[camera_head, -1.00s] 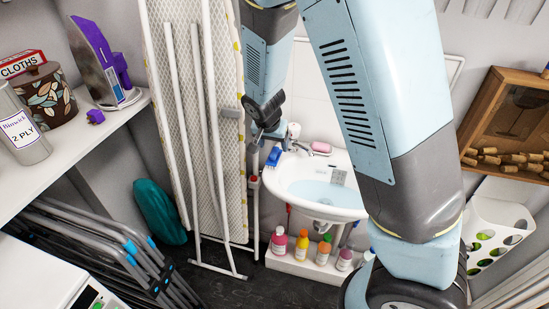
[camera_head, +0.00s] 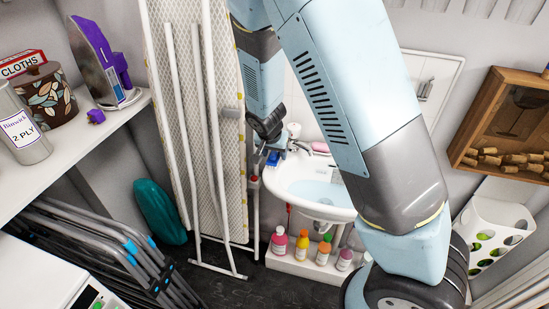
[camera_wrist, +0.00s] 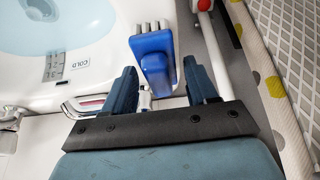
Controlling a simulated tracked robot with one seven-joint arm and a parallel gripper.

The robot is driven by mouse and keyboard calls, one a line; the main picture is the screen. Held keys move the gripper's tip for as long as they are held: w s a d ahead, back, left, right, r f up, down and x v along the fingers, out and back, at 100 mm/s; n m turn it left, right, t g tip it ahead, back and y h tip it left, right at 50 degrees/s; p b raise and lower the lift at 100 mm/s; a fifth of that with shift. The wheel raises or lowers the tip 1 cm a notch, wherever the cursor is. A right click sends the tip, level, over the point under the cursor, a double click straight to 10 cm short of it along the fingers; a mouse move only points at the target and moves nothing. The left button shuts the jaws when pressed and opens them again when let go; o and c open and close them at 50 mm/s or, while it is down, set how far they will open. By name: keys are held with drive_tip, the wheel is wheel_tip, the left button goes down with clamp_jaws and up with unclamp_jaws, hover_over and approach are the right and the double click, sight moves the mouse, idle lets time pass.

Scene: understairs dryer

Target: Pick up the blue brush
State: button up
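The blue brush (camera_wrist: 154,55) with pale bristles sits at the edge of the white sink (camera_wrist: 108,48) in the wrist view. In the head view the brush (camera_head: 272,158) shows as a small blue patch by the sink's left rim, partly hidden by my gripper (camera_head: 267,146). In the wrist view my gripper (camera_wrist: 159,68) is open, with one finger on each side of the brush's near part. Gaps show between the fingers and the brush. I cannot tell how deep the brush lies between them.
An ironing board (camera_head: 225,130) stands upright close left of the sink, near my gripper. Several colourful bottles (camera_head: 302,245) stand on a low white ledge below the sink. A wooden cork box (camera_head: 515,125) hangs at the right. A white shelf (camera_head: 70,135) is at the left.

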drive_tip(key=c, duration=1)
drive_tip(key=shift+o, duration=0.2)
drive_tip(key=shift+r, duration=0.1)
drive_tip(key=shift+r, duration=0.5)
drive_tip(key=s+d+r, duration=0.2)
drive_tip(key=s+r, duration=0.4)
drive_tip(key=s+d+r, duration=0.3)
drive_tip(key=s+r, duration=0.2)
drive_tip(key=s, duration=0.1)
drive_tip(key=shift+s+d+r, duration=0.3)
drive_tip(key=shift+s+r, duration=0.1)
